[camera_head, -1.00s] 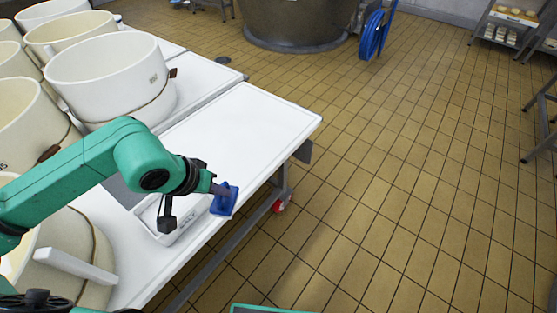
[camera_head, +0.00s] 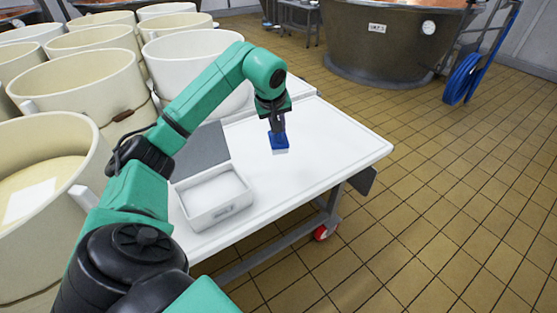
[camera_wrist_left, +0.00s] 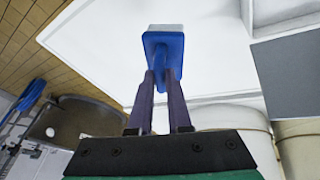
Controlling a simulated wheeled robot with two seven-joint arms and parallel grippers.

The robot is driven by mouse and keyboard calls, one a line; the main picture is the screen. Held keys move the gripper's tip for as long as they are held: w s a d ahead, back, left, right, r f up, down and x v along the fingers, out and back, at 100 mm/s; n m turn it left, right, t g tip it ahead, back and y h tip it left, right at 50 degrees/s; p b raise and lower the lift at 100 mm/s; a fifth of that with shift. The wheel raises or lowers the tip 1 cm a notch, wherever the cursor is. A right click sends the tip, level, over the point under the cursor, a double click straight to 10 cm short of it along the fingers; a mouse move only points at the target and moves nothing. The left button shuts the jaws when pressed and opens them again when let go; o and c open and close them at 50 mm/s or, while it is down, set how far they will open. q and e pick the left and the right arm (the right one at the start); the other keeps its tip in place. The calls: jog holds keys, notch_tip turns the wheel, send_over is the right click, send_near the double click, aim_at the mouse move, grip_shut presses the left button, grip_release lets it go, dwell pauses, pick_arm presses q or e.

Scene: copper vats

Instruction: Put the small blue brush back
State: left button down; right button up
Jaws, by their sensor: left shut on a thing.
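The small blue brush (camera_head: 279,142) has a blue back and handle and pale bristles that point down. My left gripper (camera_head: 277,128) is shut on its handle and holds it over the white table (camera_head: 330,140). In the left wrist view the brush (camera_wrist_left: 163,42) sits between the two fingertips of the left gripper (camera_wrist_left: 160,75), with the white bristles at its far side. I cannot tell whether the bristles touch the table top. My right gripper is not in view.
A white rectangular tray (camera_head: 214,195) with a label stands on the table near its front edge. A grey mat (camera_head: 203,150) lies behind it. Large cream tubs (camera_head: 82,92) crowd the left side. The table's right part is clear.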

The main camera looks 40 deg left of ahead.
pick_arm(q)
notch_tip(320, 180, down, 12)
jog(key=shift+d+f+b, duration=0.1)
jog(key=shift+f+b, duration=0.1)
jog(key=shift+b, duration=0.85)
jog(key=shift+f, duration=0.3)
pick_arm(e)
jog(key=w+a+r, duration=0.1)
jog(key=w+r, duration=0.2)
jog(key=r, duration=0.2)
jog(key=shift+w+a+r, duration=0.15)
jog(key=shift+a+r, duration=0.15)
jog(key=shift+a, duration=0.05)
pick_arm(q)
jog(key=shift+f, duration=0.15)
jog(key=c, duration=0.9)
grip_release()
jog(key=shift+o, duration=0.2)
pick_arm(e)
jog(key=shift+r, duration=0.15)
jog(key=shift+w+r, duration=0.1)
